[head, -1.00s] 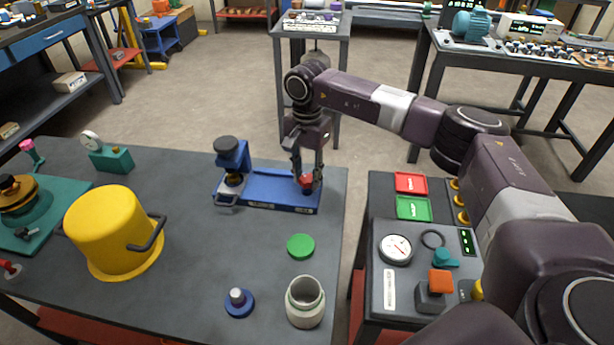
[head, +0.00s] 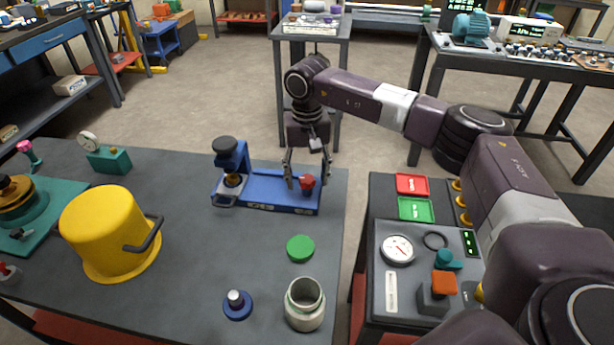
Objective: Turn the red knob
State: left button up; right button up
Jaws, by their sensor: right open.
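The red knob (head: 307,182) sits on the right end of a blue device (head: 268,191) with a long flat base and an upright press-like part at its left end. The device stands near the far right edge of the grey table. My right gripper (head: 305,184) comes down from above at the knob, with its fingers spread apart. One finger is to the left of the knob and the other is behind or to its right. I cannot tell whether either finger touches it. My left gripper is not in view.
A green lid (head: 300,248), a pale open jar (head: 305,304) and a blue round piece (head: 237,304) stand in front of the device. A yellow bucket (head: 108,236) is at left. A control panel (head: 408,285) stands right, across a gap.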

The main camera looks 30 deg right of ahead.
aim_at(307, 179)
jog(key=shift+r, duration=0.1)
jog(key=shift+r+p, duration=2.55)
jog(key=shift+r, duration=1.4)
